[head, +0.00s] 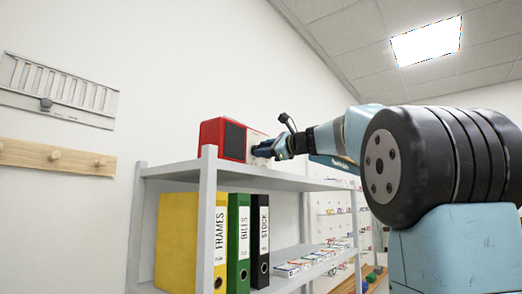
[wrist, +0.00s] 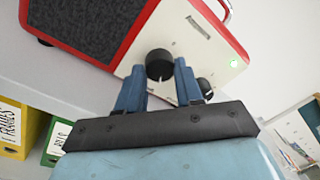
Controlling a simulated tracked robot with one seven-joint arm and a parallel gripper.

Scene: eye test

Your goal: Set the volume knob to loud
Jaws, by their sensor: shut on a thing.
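A red radio (head: 213,133) stands on the top shelf. It also shows tilted in the wrist view (wrist: 133,38), with a dark speaker grille (wrist: 85,22) and a pale control panel (wrist: 185,40). A large black round knob (wrist: 159,64) sits on the panel between my blue fingertips. My gripper (wrist: 159,72) is shut on this large knob; in the head view my gripper (head: 262,150) reaches the panel from the right. A smaller dark knob (wrist: 205,85) is partly hidden by the right finger. No marking telling loud is readable.
A grey shelf unit (head: 208,215) carries the radio. Yellow, green and black binders (head: 238,240) stand on the shelf below. A wooden peg rail (head: 55,157) is on the left wall.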

